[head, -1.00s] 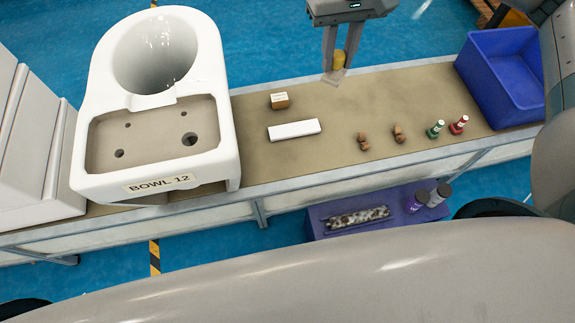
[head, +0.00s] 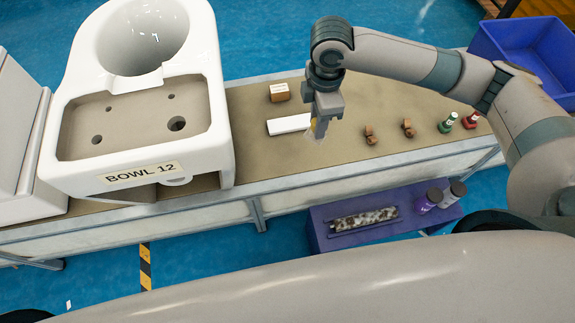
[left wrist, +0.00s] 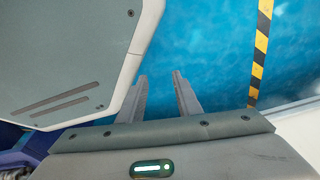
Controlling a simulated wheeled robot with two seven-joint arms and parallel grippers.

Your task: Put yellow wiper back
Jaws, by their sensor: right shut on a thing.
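My left gripper (left wrist: 162,88) shows only in the left wrist view. Its two fingers are apart with nothing between them, above the blue floor.
The white toilet bowl (head: 200,150) stands at the left of the bench (head: 375,95). A small brown box (head: 280,93), a white block (head: 289,125), brown pieces (head: 371,135), a green bottle (head: 447,123) and a red bottle (head: 470,121) lie along it. A blue bin (head: 540,75) is at right.

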